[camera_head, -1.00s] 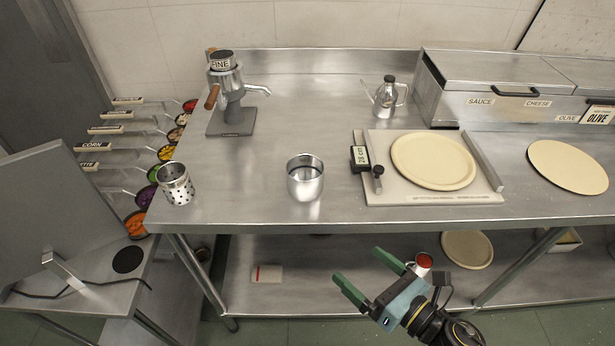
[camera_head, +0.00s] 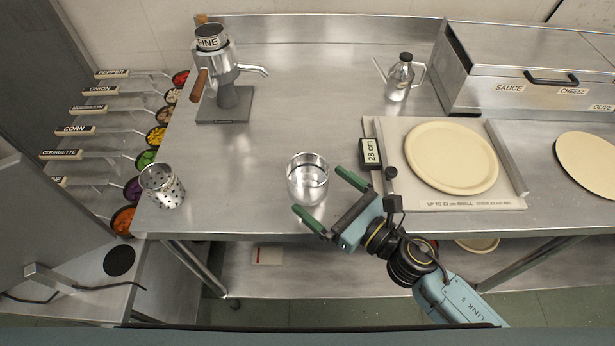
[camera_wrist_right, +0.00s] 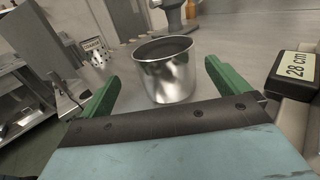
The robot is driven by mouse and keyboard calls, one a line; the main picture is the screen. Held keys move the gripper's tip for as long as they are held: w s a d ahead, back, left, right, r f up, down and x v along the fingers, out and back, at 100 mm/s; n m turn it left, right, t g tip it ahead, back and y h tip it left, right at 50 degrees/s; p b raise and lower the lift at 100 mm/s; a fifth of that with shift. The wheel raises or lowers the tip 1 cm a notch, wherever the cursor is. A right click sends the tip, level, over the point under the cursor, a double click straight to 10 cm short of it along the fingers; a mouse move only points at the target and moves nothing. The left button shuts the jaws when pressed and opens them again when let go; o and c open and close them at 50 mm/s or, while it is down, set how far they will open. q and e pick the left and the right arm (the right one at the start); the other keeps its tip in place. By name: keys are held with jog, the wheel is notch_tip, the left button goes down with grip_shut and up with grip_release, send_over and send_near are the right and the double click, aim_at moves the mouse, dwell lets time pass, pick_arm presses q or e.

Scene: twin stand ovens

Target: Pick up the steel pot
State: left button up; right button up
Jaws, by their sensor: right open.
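The steel pot (camera_head: 307,180) is a shiny open cup-like vessel standing upright near the front edge of the steel table. My right gripper (camera_head: 322,195) has green fingers and is open. Its fingertips are at the near side of the pot, one toward its left front and one toward its right. In the right wrist view the pot (camera_wrist_right: 167,72) stands just beyond and between the two spread fingers (camera_wrist_right: 162,88), with nothing held. Whether a finger touches the pot cannot be told. My left gripper does not show.
A perforated steel cup (camera_head: 163,186) stands left. A board (camera_head: 450,203) with a dough disc (camera_head: 450,158) and a "28 cm" sign (camera_head: 371,153) lies close to the right. A grinder-like press (camera_head: 226,90) and an oil can (camera_head: 400,80) stand behind. The table behind the pot is clear.

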aim_at(293, 163)
jog(key=shift+w+a+r, duration=0.1)
jog(key=shift+w+a, duration=0.25)
jog(key=shift+w, duration=0.05)
jog(key=x, duration=0.2)
jog(key=p+x, duration=0.1)
jog(key=shift+w+r, duration=0.15)
jog(key=shift+w, duration=0.35)
jog(key=shift+w+a, duration=0.25)
jog(key=shift+a, duration=0.1)
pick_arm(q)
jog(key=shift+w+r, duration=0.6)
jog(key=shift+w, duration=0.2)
pick_arm(e)
jog(key=c, duration=1.1)
